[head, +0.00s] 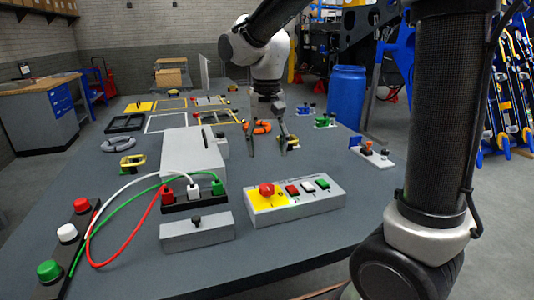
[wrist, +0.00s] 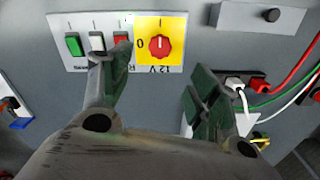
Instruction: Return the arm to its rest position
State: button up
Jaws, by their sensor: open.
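My gripper (head: 267,146) hangs above the table past the switch box in the head view, fingers pointing down and spread apart, with nothing between them. In the wrist view my gripper (wrist: 160,75) shows its two green-padded fingers wide apart. The left finger overlaps the lower edge of the switch box (wrist: 75,25) in that picture; I cannot tell the height gap. The switch box (head: 320,205) carries a red knob (head: 267,189) on a yellow plate and red, white and green buttons. My arm reaches in from the upper right of the head view, bent at the elbow.
A socket block (head: 196,232) with red, white and green cables stands left of the switch box. A pale box (head: 190,155), an orange ring (head: 262,127) and small fixtures lie near my gripper. A blue barrel (head: 346,95) stands beyond the table's right edge.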

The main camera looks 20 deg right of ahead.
dwell(0.4)
jog(key=s+d+r+n+t, duration=0.1)
jog(key=s+d+r+t, duration=0.1)
jog(key=s+d, duration=0.5)
jog(key=s+d+r+n+t, duration=0.2)
jog(key=s+d, duration=0.6)
jog(key=s, duration=0.4)
